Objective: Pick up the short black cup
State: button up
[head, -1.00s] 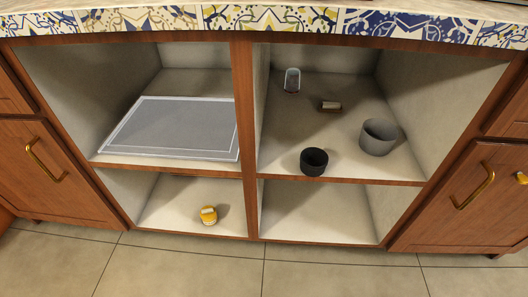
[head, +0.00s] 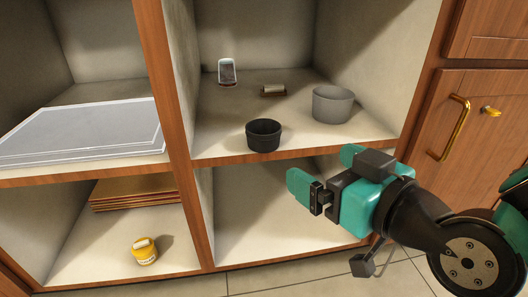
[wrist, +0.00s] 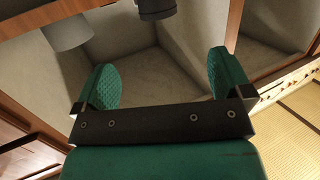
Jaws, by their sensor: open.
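The short black cup (head: 264,135) stands upright near the front edge of the upper right shelf (head: 220,144) in the head view. My gripper (head: 322,172) is open and empty, to the right of the cup and lower than it, in front of the shelf's front edge. In the wrist view my gripper (wrist: 165,88) shows its two green fingers spread apart with nothing between them. A dark cup bottom (wrist: 156,8) shows at the top edge of that view, apart from the fingers; it looks like the black cup.
A larger grey cup (head: 333,104) stands right of the black cup. A small brown and silver object (head: 272,90) and a glass-like item (head: 227,72) are further back. A yellow jar (head: 145,252) is on the lower left shelf. The wooden divider (head: 170,120) stands left. The lower right compartment is empty.

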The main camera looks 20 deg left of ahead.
jog(key=p, duration=1)
send_near(255, 126)
jog(key=shift+w+a+f, duration=0.2)
jog(key=shift+a, duration=0.3)
jog(key=b+x, duration=0.2)
jog(key=x, duration=0.4)
jog(key=shift+w+d, duration=0.1)
jog(key=shift+d, duration=0.05)
jog(key=c, duration=1)
jog(key=shift+o, duration=0.2)
jog(key=shift+r, duration=0.1)
